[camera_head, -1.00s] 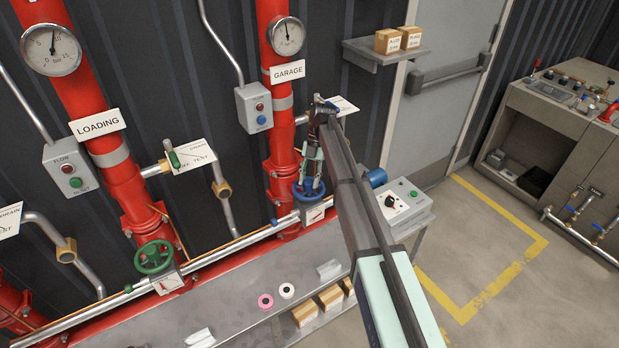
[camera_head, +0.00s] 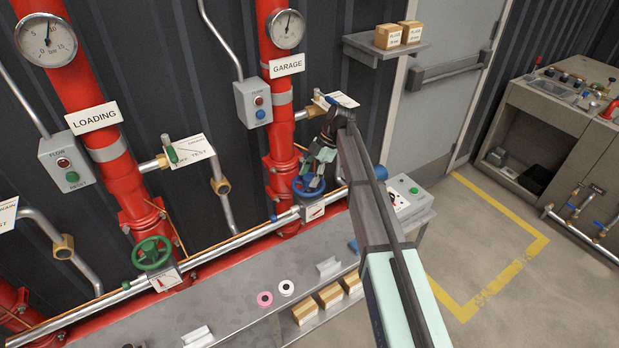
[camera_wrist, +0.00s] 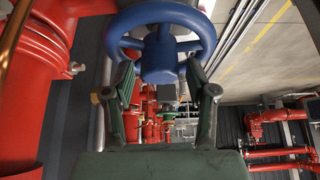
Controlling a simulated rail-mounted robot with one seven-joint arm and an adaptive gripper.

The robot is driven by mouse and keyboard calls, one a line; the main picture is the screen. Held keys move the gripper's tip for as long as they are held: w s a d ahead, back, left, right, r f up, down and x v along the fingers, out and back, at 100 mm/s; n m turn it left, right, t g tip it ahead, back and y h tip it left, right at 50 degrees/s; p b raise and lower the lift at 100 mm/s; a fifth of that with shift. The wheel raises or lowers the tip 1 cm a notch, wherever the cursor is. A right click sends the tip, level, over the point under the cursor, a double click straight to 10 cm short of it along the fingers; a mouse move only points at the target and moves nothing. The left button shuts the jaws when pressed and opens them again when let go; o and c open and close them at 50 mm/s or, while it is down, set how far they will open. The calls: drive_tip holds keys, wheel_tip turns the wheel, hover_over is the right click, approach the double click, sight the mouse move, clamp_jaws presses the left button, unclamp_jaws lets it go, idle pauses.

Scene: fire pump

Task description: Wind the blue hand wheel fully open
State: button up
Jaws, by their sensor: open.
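The blue hand wheel (camera_head: 308,194) sits on the valve at the red GARAGE pipe, above a small white indicator plate (camera_head: 315,211) with a red pointer. My gripper (camera_head: 316,175) reaches down to the wheel from the upper right, tilted. In the wrist view the blue wheel (camera_wrist: 160,14) fills the top middle, with its hub and spokes in front of my gripper (camera_wrist: 159,72). The two fingers are apart, one on each side of the hub, with their tips near the rim. I cannot tell whether they touch it. My gripper partly hides the wheel in the head view.
A green hand wheel (camera_head: 153,253) is on the LOADING pipe to the left. A brass drain valve (camera_head: 318,110) is close behind my wrist. A grey control box (camera_head: 408,197) stands at the right on the bench (camera_head: 228,292).

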drive_tip(key=shift+m, duration=0.5)
drive_tip(key=m+t, duration=0.1)
drive_tip(key=m+t+b, duration=0.1)
drive_tip(key=m, duration=0.1)
drive_tip(key=shift+s+d+f+y+b, duration=0.1)
drive_tip(key=shift+s+f+y+b, duration=0.05)
drive_tip(key=shift+s+y+b, duration=0.2)
drive_tip(key=m+t, duration=0.1)
drive_tip(key=m, duration=0.2)
drive_tip(key=shift+t+b, duration=0.3)
drive_tip(key=shift+b, duration=0.05)
drive_tip(key=shift+w+m+t, duration=0.1)
drive_tip(key=shift+m+t, duration=0.4)
drive_tip(key=shift+m, duration=0.5)
drive_tip(key=m, duration=0.1)
drive_tip(key=m+t, duration=0.1)
drive_tip(key=shift+s+m+b, duration=0.2)
drive_tip(key=shift+m+b, duration=0.15)
drive_tip(key=shift+m, duration=0.05)
drive_tip(key=m+t+h, duration=0.1)
drive_tip(key=m, duration=0.1)
drive_tip(key=m+t+h, duration=0.1)
drive_tip(key=m, duration=0.2)
drive_tip(key=shift+w, duration=0.1)
